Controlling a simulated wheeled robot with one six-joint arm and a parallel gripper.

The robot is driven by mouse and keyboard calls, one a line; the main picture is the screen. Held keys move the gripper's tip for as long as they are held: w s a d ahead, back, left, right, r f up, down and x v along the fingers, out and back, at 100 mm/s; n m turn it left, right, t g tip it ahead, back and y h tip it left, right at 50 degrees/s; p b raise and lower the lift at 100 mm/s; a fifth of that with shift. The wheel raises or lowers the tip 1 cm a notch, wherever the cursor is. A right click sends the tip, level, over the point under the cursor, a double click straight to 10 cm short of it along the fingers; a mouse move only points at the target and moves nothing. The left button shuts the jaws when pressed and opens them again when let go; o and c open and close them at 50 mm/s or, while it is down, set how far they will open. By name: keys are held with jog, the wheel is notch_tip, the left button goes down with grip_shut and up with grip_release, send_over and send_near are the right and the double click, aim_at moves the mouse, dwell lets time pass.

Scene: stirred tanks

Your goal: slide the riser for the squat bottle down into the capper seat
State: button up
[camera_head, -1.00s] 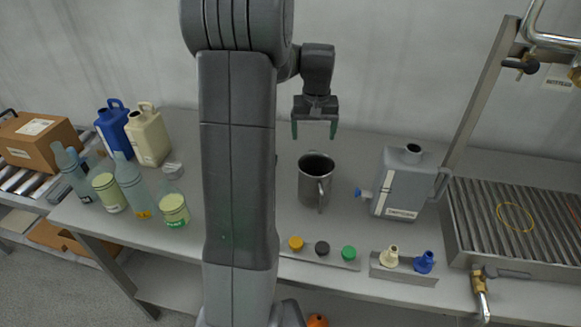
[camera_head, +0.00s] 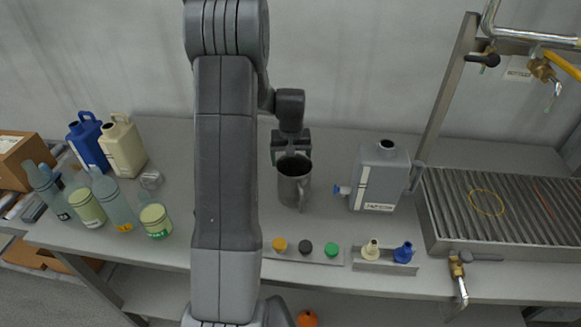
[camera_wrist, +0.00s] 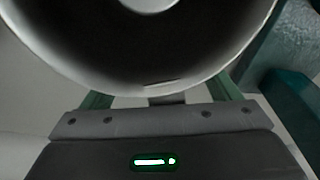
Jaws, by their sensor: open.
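My gripper (camera_head: 291,160) is open, just behind and above the rim of a steel mug (camera_head: 292,187) on the bench. In the wrist view the mug's round rim (camera_wrist: 150,88) fills the top, close to the jaws, with the green fingers (camera_wrist: 160,95) on either side below it. I cannot tell whether they touch it. A squat bottle with a pale green label (camera_head: 156,221) stands at the left of the bench.
Taller bottles (camera_head: 114,203), a blue jug (camera_head: 88,145) and a cream jug (camera_head: 123,148) stand left. A grey can (camera_head: 380,178) stands right of the mug. Caps (camera_head: 305,247) and nozzles (camera_head: 371,249) line the front edge. A ribbed drain tray (camera_head: 500,208) fills the right.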

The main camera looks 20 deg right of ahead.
jog(key=shift+w+f, duration=0.15)
jog(key=shift+f, duration=0.95)
jog(key=c, duration=1.4)
jog(key=shift+o, duration=0.2)
jog(key=shift+r, duration=0.15)
